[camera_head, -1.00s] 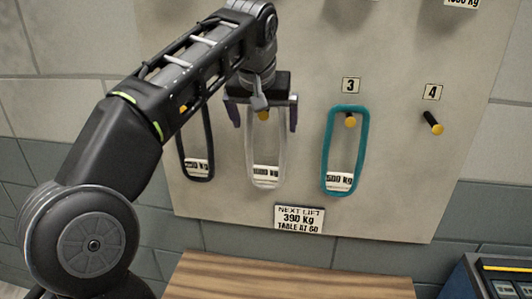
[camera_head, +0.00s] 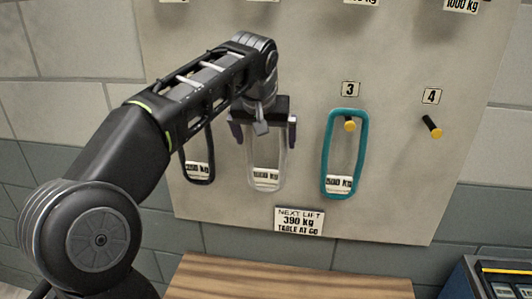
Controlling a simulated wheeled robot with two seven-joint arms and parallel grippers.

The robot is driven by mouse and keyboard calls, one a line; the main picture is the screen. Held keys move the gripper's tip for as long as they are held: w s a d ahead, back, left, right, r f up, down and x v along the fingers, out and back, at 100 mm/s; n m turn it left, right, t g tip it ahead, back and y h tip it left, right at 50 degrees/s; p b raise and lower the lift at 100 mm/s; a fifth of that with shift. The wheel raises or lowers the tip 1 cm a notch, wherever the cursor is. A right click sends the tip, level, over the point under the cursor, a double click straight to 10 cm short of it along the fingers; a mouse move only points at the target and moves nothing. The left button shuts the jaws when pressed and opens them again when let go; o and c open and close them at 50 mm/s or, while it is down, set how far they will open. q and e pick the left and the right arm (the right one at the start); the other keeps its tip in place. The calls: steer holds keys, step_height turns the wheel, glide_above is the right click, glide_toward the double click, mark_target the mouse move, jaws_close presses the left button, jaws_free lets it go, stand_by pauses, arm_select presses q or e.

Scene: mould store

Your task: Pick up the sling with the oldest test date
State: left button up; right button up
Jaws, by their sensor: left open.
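Three looped slings hang on a pale wall board. A black sling (camera_head: 199,172) hangs at the left, partly behind my arm. A pale grey-white sling (camera_head: 266,160) hangs in the middle. A teal sling (camera_head: 329,155) hangs on the yellow-tipped peg under sign 3. Each has a white tag low in its loop; no test dates can be read. My left gripper (camera_head: 264,135) is open, its two fingers on either side of the upper part of the pale sling. It hides that sling's top and peg. I cannot tell if it touches. My right gripper is out of view.
Peg 4 (camera_head: 432,127) is empty. A sign (camera_head: 300,220) low on the board (camera_head: 390,200) reads "NEXT LIFT 390 kg TABLE AT 60". A wooden table top (camera_head: 290,280) stands below. A dark case (camera_head: 498,278) is at lower right.

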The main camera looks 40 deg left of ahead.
arm_select(q)
steer(key=shift+c, duration=0.4)
steer(key=c, duration=1.9)
steer(key=shift+r, duration=0.2)
step_height(320, 180, up, 5)
steer(key=shift+f, duration=0.1)
step_height(320, 180, up, 4)
steer(key=p, duration=0.3)
steer(key=shift+p, duration=0.3)
steer(key=shift+r+p, duration=0.5)
steer(key=shift+p, duration=0.05)
